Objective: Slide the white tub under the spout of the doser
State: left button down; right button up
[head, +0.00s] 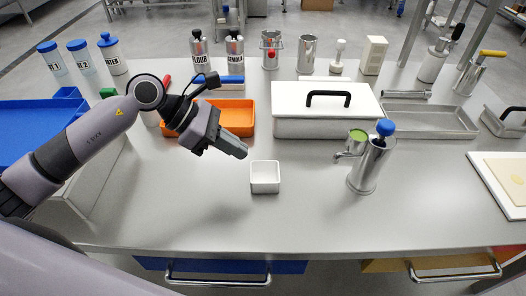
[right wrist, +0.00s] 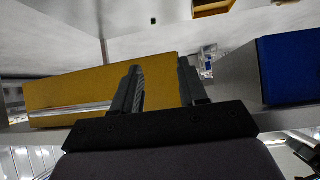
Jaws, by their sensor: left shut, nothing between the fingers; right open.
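The white tub (head: 265,178) is a small square open container standing upright on the steel table, near the middle of the head view. The doser (head: 368,165) is a steel cylinder with a blue knob on top, to the right of the tub. Its spout (head: 347,155) points left, and the tub stands apart from it, to the left. My left gripper (head: 241,151) is shut and empty, above and just left of the tub. My right gripper (right wrist: 160,82) shows only in the right wrist view, open and empty, facing the yellow drawer front.
A white-lidded steel box (head: 325,124) stands behind the tub and doser. An orange tray (head: 236,117) lies behind my left gripper. A white board (head: 487,177) lies at the right. The table front is clear; a yellow drawer (right wrist: 75,92) is below.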

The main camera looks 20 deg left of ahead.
pick_arm(q)
jog(key=w+a, duration=0.1)
jog(key=p, duration=0.1)
send_over(265, 179)
jog(key=shift+y, duration=0.4)
notch_tip(265, 179, down, 7)
jog(key=shift+f, duration=0.1)
pick_arm(e)
jog(key=shift+w+a+r, duration=0.15)
jog(key=shift+w+r, duration=0.05)
jog(key=shift+r, duration=0.25)
pick_arm(q)
jog(key=w+d+b, duration=0.1)
jog(key=d+b, duration=0.1)
jog(key=d, duration=0.2)
jog(key=w+d+b, duration=0.1)
jog(key=d, duration=0.4)
jog(key=w+d+b, duration=0.1)
jog(key=d+b, duration=0.1)
jog(key=d, duration=0.2)
jog(key=shift+w+d+b, duration=0.3)
jog(key=shift+w, duration=0.1)
jog(key=shift+w+d, duration=0.1)
jog(key=shift+d, duration=0.15)
pick_arm(e)
jog(key=f, duration=0.2)
jog(key=a+f, duration=0.1)
jog(key=f, duration=0.1)
jog(key=shift+w, duration=0.25)
jog(key=shift+r, duration=0.1)
